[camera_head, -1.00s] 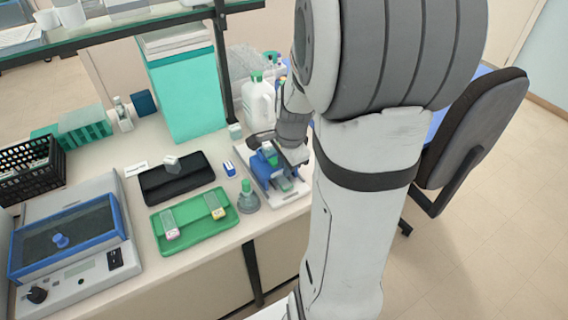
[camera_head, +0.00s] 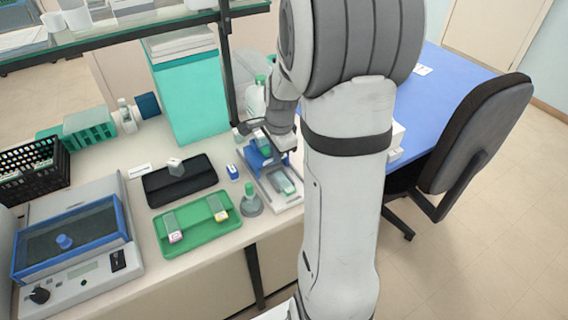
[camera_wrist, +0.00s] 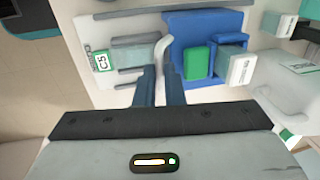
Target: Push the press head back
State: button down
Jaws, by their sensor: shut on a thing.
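The press is a white base (camera_head: 288,198) with a blue press head (camera_head: 257,160) at its far end. A pale slide (camera_head: 284,184) lies uncovered on the base nearer the front edge. In the wrist view, the blue press head (camera_wrist: 206,28) carries a green block (camera_wrist: 197,62), and a slide labelled C5 (camera_wrist: 101,62) lies to its left, apart from it. My gripper (camera_wrist: 160,72) is shut on a pale curved handle (camera_wrist: 161,48) at the press head's side. In the head view my wrist partly hides the press head.
A green-capped bottle (camera_head: 250,200) stands left of the press, close to it. A green tray (camera_head: 185,243) with slides and a black case (camera_head: 190,185) lie further left. White bottles (camera_head: 256,98) stand behind. A blue table (camera_head: 450,90) is at right.

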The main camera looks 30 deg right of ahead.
jog(key=shift+w, duration=1.25)
jog(key=shift+w+r, duration=0.1)
jog(key=shift+r, duration=0.05)
jog(key=c, duration=1.6)
grip_release()
jog(key=shift+w, duration=0.1)
jog(key=shift+o, duration=0.4)
notch_tip(320, 180, up, 8)
jog(key=s, duration=0.1)
jog(key=shift+s+f+b, duration=0.25)
jog(key=shift+b, duration=0.05)
